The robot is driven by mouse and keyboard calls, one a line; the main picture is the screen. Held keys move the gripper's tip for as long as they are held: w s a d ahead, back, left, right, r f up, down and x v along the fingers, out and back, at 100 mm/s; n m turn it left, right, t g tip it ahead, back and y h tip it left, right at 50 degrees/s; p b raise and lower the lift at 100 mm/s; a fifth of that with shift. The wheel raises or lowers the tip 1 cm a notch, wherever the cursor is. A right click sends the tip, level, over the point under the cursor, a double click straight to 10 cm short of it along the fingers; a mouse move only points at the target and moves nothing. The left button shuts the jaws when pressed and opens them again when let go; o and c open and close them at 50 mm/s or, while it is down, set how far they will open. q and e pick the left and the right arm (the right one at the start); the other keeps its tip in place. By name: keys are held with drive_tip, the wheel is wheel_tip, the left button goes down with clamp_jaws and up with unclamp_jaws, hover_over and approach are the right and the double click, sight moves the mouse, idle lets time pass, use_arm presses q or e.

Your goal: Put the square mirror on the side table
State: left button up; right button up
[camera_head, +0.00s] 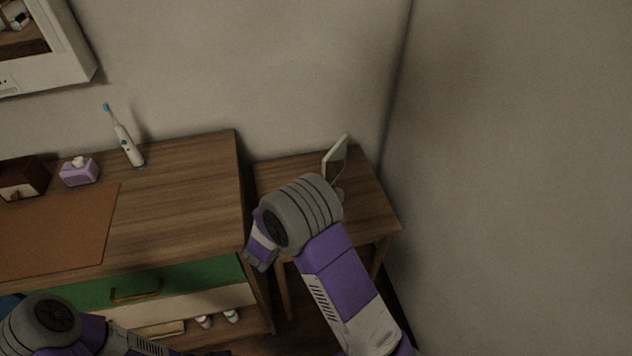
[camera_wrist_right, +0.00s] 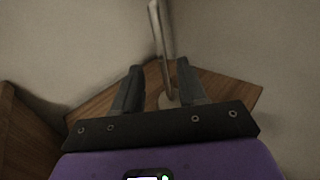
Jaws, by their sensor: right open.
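The square mirror (camera_head: 336,157) is a pale, thin panel standing tilted at the side table (camera_head: 369,191), towards its back. In the right wrist view the mirror (camera_wrist_right: 161,29) shows nearly edge-on, with a pale foot low between my fingers. The foot appears to rest on the wooden top, though its contact is partly hidden. My right gripper (camera_wrist_right: 158,78) is open, its two dark fingers on either side of the mirror's lower part with gaps visible. In the head view my right forearm and wrist hide that gripper. My left arm shows at the bottom left, its gripper out of sight.
A wooden cabinet (camera_head: 190,190) with a green drawer (camera_head: 190,280) stands left of the side table. It carries a toothbrush (camera_head: 125,141), a purple box (camera_head: 78,172) and a brown mat (camera_head: 60,230). Walls close off the back and right.

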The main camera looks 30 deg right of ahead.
drive_tip(key=s+f+g, duration=0.1)
drive_tip(key=f, duration=0.1)
drive_tip(key=s+d+f+m+g+y, duration=0.1)
drive_tip(key=s+f, duration=0.1)
drive_tip(key=f, duration=0.1)
drive_tip(key=s+d+f+g+y, duration=0.1)
drive_tip(key=s+f+g, duration=0.1)
drive_tip(key=f, duration=0.1)
drive_tip(key=shift+s+m, duration=0.25)
drive_tip(key=shift+m, duration=0.05)
drive_tip(key=s+a+f+m+g+y, duration=0.3)
drive_tip(key=s+f+m+g+y, duration=0.4)
drive_tip(key=s+f, duration=0.7)
drive_tip(key=s+a+f+m+g+y, duration=0.35)
drive_tip(key=s+a+m+y, duration=0.45)
drive_tip(key=a, duration=0.4)
drive_tip(key=shift+w+a+f+m+t+y, duration=0.4)
drive_tip(key=shift+m+t, duration=0.6)
drive_tip(key=shift+m, duration=0.75)
drive_tip(key=shift+w+a+f+m+t+y, duration=0.25)
drive_tip(key=shift+w+a+m+t+y, duration=0.5)
drive_tip(key=shift+m, duration=0.95)
drive_tip(key=shift+w+a+f+m+t+y, duration=0.15)
drive_tip(key=shift+w+f+m+t, duration=0.2)
drive_tip(key=shift+m+t, duration=1.15)
